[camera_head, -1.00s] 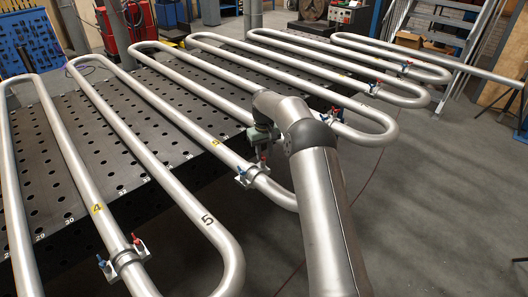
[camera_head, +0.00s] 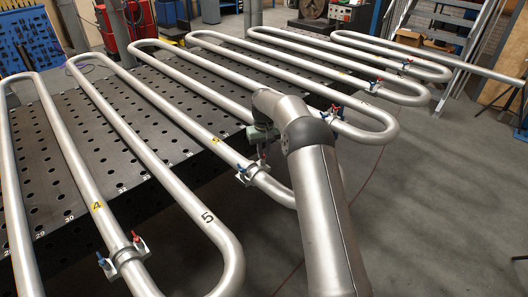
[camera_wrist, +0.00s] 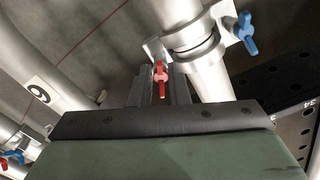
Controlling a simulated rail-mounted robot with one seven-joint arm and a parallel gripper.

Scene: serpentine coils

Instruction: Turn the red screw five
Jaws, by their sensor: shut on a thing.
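The red screw (camera_wrist: 161,84) is a small wing screw on a pipe clamp and sits between the two dark fingers of my gripper (camera_wrist: 161,90) in the wrist view. The fingers are shut on it. In the head view my gripper (camera_head: 262,152) reaches down to the clamp (camera_head: 252,174), just below a yellow pipe label (camera_head: 215,140) too small to read surely. A blue wing screw (camera_wrist: 246,33) is on the other side of the same clamp, clear of my gripper. It also shows in the head view (camera_head: 239,169).
Silver serpentine pipes (camera_head: 155,160) run over a dark perforated table (camera_head: 120,165). Another clamp (camera_head: 126,255) with red and blue screws is at front left, near the yellow label 4 (camera_head: 97,207). More clamps lie farther right. The grey floor (camera_head: 440,210) at right is open.

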